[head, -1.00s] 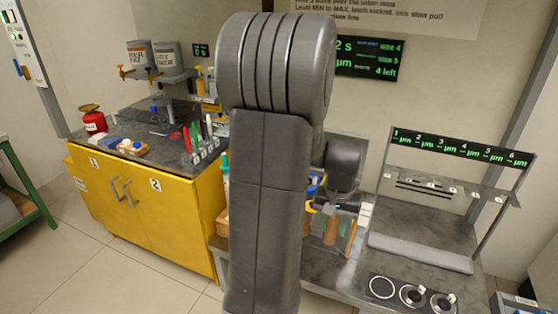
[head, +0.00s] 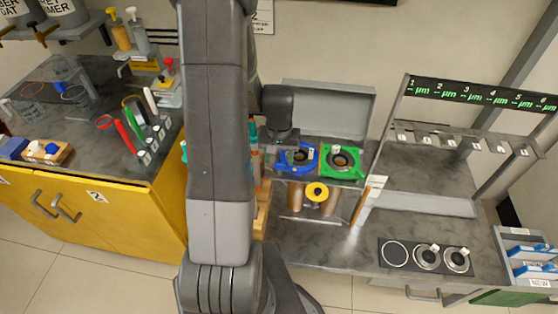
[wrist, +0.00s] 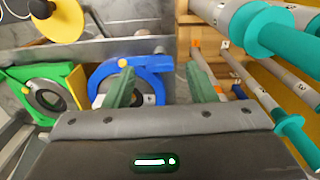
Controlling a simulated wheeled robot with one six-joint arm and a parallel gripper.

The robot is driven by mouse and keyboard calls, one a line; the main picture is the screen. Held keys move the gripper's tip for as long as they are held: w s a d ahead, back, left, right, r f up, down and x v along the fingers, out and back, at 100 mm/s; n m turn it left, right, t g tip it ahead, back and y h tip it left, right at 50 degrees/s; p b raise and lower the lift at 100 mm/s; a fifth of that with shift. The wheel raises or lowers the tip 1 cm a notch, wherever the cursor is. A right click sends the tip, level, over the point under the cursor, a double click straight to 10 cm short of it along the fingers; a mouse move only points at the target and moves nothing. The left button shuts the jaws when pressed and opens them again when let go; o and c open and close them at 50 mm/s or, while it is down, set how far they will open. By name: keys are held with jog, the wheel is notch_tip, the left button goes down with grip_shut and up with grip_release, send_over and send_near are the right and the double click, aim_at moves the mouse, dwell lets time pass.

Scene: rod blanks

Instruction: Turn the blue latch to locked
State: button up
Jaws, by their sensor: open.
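A blue ring-shaped fixture (head: 297,157) stands beside a green one (head: 342,161) on the bench in the head view. Both have a dark round centre. In the wrist view, the blue fixture (wrist: 143,62) has a yellow knob at its upper left, and the green fixture (wrist: 20,78) is to its left. I cannot tell which part is the latch or how it is set. My gripper (wrist: 160,82) is open, its greenish fingers apart in front of the blue fixture. I cannot tell whether a finger touches the blue fixture, which is partly hidden.
Teal-collared rods (wrist: 262,32) lie close on the right in the wrist view. A gauge rack (head: 470,135) stands to the right, a yellow cabinet (head: 100,215) to the left.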

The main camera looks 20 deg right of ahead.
jog(key=shift+f, duration=0.95)
jog(key=c, duration=1)
